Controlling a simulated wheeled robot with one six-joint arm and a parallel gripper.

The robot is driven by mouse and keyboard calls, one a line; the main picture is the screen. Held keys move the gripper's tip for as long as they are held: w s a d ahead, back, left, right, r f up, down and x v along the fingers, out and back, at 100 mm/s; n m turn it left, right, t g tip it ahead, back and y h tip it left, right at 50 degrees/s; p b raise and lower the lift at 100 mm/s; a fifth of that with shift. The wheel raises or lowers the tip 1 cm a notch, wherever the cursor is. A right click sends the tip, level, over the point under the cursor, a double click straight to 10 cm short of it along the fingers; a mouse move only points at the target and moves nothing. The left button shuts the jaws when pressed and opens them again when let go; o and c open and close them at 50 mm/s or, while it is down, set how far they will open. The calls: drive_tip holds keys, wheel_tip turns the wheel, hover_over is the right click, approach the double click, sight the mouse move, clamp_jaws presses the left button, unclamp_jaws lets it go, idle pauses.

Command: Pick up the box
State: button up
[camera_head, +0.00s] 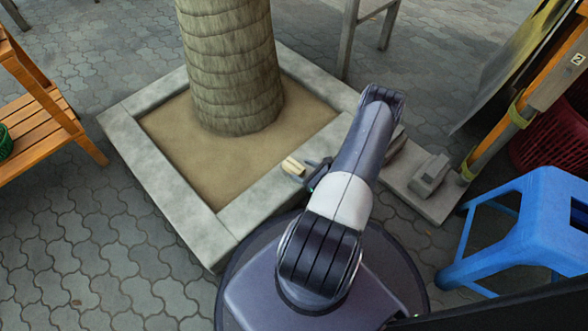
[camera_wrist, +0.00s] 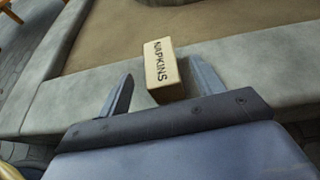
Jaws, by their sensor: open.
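A small cream box (camera_wrist: 160,67) lettered "NAPKINS" lies on the pale stone rim (camera_wrist: 225,57) of a square planter in the wrist view. The box also shows in the head view (camera_head: 293,166), on the planter's front right rim (camera_head: 243,205). My gripper (camera_wrist: 160,83) is open, with one finger on each side of the box's near end. The box sits closer to the right finger. I cannot tell whether that finger touches it. In the head view my arm hides part of the rim, and my gripper (camera_head: 306,171) is beside the box.
A thick tree trunk (camera_head: 232,65) rises from the planter's sand (camera_head: 185,150). A blue stool (camera_head: 530,225) and a grey block on a slab (camera_head: 430,177) are at right. A wooden shelf (camera_head: 40,120) stands at left. Paving at lower left is clear.

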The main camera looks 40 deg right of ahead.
sight(296, 167)
drive_tip(key=b+x, duration=0.2)
drive_tip(key=x, duration=0.3)
drive_tip(key=c, duration=1.1)
